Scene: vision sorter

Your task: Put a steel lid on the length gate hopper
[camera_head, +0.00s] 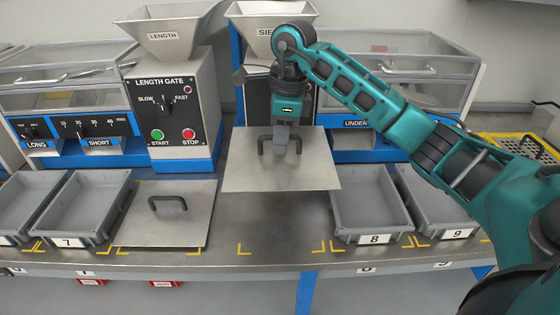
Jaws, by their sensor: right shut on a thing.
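The length gate hopper (166,50) is a grey funnel marked LENGTH on top of the LENGTH GATE machine, back left. My right gripper (280,146) is shut on the black handle of a square steel lid (280,178). That lid is held about level, right of the LENGTH GATE machine and in front of the second machine. Another steel lid (150,229) with a black handle lies on the bench at the front left. My left gripper is out of view.
A second hopper (262,36), its label partly hidden by my arm, stands at the back. Grey trays 7 (66,240), 8 (372,239) and 9 (455,232) line the bench. Clear-covered bins flank the machines. Bare bench (285,235) lies below the held lid.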

